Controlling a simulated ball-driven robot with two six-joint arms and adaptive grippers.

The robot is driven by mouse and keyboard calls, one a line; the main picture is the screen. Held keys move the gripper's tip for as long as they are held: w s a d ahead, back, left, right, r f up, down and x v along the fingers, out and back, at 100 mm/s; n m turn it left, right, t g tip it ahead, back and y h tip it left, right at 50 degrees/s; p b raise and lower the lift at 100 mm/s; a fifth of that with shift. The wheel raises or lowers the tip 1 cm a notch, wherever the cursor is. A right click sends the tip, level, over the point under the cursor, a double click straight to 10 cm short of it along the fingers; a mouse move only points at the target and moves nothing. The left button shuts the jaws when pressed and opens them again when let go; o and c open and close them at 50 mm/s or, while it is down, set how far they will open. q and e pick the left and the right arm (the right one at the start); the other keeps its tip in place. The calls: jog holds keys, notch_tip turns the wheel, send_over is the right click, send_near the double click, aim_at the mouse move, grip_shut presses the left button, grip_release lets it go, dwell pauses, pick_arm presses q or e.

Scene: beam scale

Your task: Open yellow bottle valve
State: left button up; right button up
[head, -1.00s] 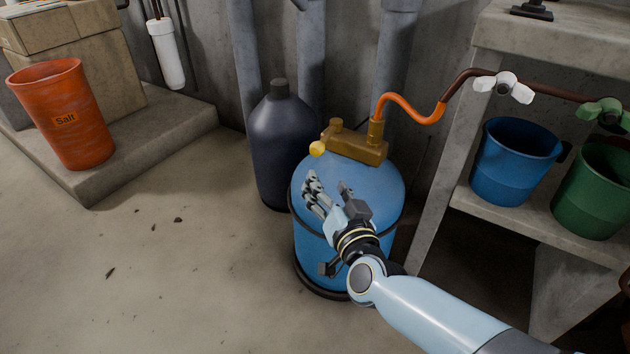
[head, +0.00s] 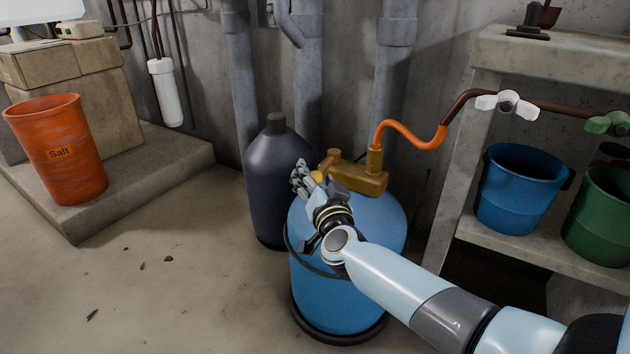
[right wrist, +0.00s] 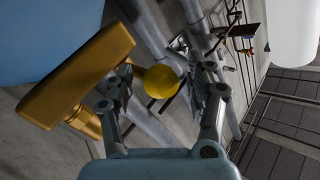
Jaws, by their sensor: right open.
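The blue bottle (head: 345,295) stands on the floor with a brass valve block (head: 358,178) on top. A round yellow knob (head: 318,177) sticks out of the block's left side. My right gripper (head: 319,182) is open at the knob, one finger on each side of it in the picture. In the right wrist view the yellow knob (right wrist: 162,81) shows between the spread fingers of the right gripper (right wrist: 163,92), with the brass block (right wrist: 75,75) to the left. I cannot tell whether a finger touches the knob. My left gripper is not in view.
A dark bottle (head: 272,190) stands close behind and left of the blue one. An orange hose (head: 410,138) rises from the block to a pipe with a white valve handle (head: 506,102). A shelf with a blue bucket (head: 517,190) is at right.

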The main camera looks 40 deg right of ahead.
grip_shut()
dwell(0.4)
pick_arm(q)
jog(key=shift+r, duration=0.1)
pick_arm(e)
jog(key=shift+r, duration=0.1)
